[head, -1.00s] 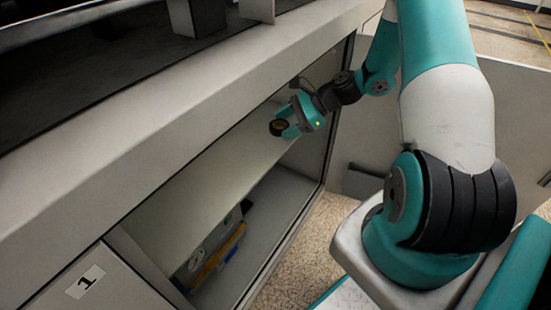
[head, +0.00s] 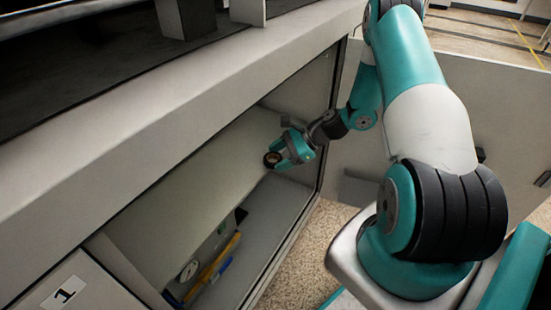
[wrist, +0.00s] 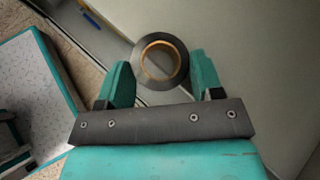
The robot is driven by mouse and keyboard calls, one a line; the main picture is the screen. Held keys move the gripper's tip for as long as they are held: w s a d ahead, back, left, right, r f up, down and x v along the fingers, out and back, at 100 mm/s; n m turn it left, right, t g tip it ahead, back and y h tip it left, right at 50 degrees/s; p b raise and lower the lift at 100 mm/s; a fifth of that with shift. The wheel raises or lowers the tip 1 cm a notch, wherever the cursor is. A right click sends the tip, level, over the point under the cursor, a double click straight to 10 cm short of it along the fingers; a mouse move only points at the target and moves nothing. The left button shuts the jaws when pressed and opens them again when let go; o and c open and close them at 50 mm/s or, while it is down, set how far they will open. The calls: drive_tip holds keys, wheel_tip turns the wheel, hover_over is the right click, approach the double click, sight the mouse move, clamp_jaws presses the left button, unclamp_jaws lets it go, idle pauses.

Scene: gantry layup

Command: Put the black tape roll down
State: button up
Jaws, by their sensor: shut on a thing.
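The black tape roll (head: 271,160) is a black ring with a tan core. My gripper (head: 284,153) is shut on it and holds it inside the open bay of the grey cabinet (head: 185,95), above the bay floor (head: 268,215). In the wrist view the tape roll (wrist: 161,62) sits between the two teal fingers of my gripper (wrist: 160,75), with its core hole facing the camera. The roll appears clear of the bay floor, but the exact gap cannot be told.
Inside the bay lie a yellow item (head: 219,258), a blue item (head: 219,276) and a round gauge-like thing (head: 188,270). The bay floor right of the items is clear.

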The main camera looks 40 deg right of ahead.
drive_tip(key=shift+f, duration=0.15)
drive_tip(key=o, duration=0.9)
drive_tip(key=shift+f+b, duration=0.1)
drive_tip(key=shift+b, duration=0.2)
